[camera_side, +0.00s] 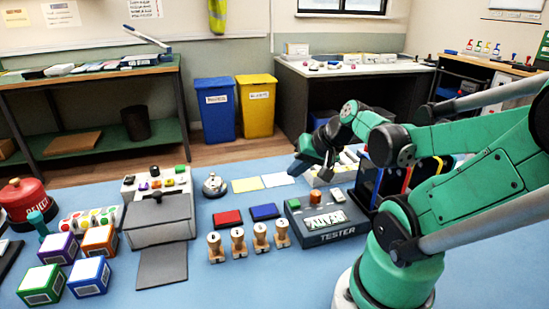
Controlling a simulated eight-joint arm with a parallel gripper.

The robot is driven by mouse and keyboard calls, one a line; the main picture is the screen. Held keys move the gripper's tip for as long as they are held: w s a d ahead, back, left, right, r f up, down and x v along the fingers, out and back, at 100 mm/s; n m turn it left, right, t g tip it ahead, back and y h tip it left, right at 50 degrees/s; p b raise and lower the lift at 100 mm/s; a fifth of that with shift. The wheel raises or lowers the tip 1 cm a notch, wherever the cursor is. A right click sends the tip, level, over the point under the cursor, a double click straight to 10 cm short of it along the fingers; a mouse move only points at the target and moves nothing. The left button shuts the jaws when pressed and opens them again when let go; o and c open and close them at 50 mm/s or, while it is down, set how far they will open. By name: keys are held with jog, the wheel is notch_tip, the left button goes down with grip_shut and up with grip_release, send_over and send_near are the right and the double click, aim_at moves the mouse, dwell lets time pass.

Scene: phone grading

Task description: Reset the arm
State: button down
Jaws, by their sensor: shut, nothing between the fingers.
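My green arm reaches in from the right and bends down over the back of the blue table (215,283). My gripper (324,168) hangs above the area behind the tester (328,233), shut and empty. Its fingertips are small and dark here, and it seems clear of the objects below. A black rack (368,188) with phone-like slabs stands just right of the gripper, partly hidden by my arm.
Several numbered wooden stamps (238,243), red (228,218) and blue (265,212) pads, a bell (214,185) and a grey box machine (160,222) stand left of the tester. The table's front middle is clear.

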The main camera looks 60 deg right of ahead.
jog(key=w+a+r+n, duration=0.1)
jog(key=w+a+n, duration=0.1)
jog(key=a+n, duration=0.3)
jog(key=w+a+r+n+y, duration=0.1)
jog(key=w+a+n, duration=0.2)
jog(key=a, duration=0.6)
jog(key=n, duration=0.2)
jog(key=shift+r+n, duration=0.3)
jog(key=shift+r, duration=0.05)
notch_tip(320, 180, up, 5)
jog(key=m+g, duration=0.7)
jog(key=m, duration=0.2)
send_over(295, 202)
notch_tip(295, 202, down, 14)
